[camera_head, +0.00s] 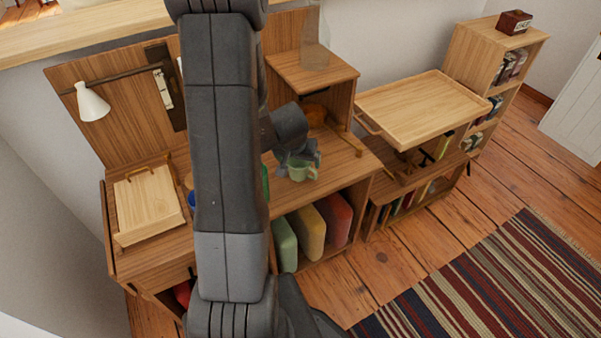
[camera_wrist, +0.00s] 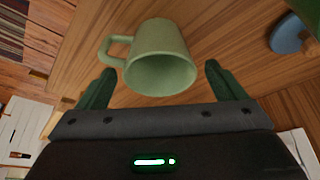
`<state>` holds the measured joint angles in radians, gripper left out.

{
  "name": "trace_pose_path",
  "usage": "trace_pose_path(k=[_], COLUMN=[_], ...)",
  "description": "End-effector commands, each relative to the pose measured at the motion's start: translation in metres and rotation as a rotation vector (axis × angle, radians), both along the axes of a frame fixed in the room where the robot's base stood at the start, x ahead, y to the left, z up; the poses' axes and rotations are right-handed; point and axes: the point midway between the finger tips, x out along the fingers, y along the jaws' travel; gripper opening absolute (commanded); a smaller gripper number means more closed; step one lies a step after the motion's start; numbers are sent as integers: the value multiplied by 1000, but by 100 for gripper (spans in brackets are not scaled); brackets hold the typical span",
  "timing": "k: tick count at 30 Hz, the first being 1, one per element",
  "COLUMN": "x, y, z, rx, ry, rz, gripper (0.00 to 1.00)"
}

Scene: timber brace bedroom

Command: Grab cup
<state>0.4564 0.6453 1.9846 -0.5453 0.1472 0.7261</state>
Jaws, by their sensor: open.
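A pale green cup (camera_head: 297,171) stands on the wooden desk top, partly behind my gripper in the head view. My gripper (camera_wrist: 166,86) is open, one dark green finger to each side of the cup. I see no clear contact between the fingers and the cup. In the head view my gripper (camera_head: 297,156) is small and partly merged with the cup.
A wooden box with a handle (camera_head: 147,204) and a white lamp (camera_head: 92,102) are at the left. A raised wooden tray (camera_head: 422,108) is to the right. A round blue thing (camera_wrist: 289,33) lies near the cup. My arm hides the middle of the desk.

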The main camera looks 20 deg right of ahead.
Motion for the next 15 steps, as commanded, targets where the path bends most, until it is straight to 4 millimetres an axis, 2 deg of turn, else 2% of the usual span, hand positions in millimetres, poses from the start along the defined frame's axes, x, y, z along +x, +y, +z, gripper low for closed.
trace_pose_path(k=[1,3,11,15], x=[2,3,4,4], y=[-2,-3,-4,-3], z=[-10,-13,-13,-13], rx=[0,0,0,0], ry=[1,1,0,0], rz=[-1,0,-1,-1], gripper=[90,90,90,64])
